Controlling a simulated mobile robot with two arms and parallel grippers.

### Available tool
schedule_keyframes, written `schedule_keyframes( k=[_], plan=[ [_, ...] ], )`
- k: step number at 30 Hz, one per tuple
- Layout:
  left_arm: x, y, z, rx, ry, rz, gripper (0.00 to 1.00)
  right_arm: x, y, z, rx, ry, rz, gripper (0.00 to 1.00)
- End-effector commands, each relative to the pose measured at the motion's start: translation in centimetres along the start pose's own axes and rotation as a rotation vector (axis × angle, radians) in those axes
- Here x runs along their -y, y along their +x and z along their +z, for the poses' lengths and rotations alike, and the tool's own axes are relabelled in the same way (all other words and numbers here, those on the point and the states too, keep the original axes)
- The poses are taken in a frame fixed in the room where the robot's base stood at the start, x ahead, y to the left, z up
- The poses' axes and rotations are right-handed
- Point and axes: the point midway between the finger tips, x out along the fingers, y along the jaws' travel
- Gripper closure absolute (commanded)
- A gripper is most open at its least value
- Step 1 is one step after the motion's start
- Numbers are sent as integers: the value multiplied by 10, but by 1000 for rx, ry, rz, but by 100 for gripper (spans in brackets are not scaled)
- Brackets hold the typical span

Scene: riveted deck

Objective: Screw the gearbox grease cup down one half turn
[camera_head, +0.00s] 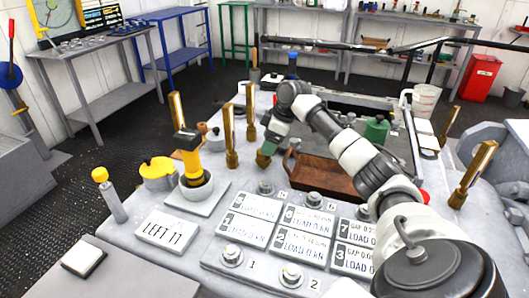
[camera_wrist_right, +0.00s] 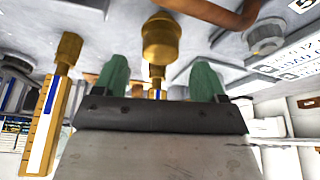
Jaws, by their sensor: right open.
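A brass cup with a rounded body (camera_wrist_right: 161,40), which looks like the grease cup, shows at the top middle of the right wrist view. In the head view a brass piece (camera_head: 263,161) shows just under my right gripper (camera_head: 272,144), partly hidden by it. My right gripper is open; its two green fingers (camera_wrist_right: 161,76) stand on either side of the cup's line, with a clear gap at each side. How far the cup is from the fingertips in depth I cannot tell. My left gripper is not in view.
A brown tray (camera_head: 325,178) lies right of the gripper, with a green can (camera_head: 376,131) behind it. Upright brass gauges (camera_head: 231,136) stand to the left. A yellow-handled tool sits in a white cup (camera_head: 196,187). Labelled plates (camera_head: 303,222) and knobs fill the front.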

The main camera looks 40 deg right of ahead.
Motion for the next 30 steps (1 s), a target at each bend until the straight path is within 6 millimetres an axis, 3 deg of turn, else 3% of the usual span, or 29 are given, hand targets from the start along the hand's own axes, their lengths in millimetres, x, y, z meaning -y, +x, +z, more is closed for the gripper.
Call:
schedule_keyframes(
  k=[3,7,18,27,30],
  plan=[
    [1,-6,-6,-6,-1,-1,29,1,20,0,-1,0,-2,29],
    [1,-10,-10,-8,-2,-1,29,0,33,0,0,0,-2,29],
    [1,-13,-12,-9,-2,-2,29,0,37,0,0,-1,0,29],
    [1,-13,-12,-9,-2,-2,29,0,37,0,0,0,0,74],
    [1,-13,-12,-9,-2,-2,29,0,37,0,0,0,0,78]
  ],
)
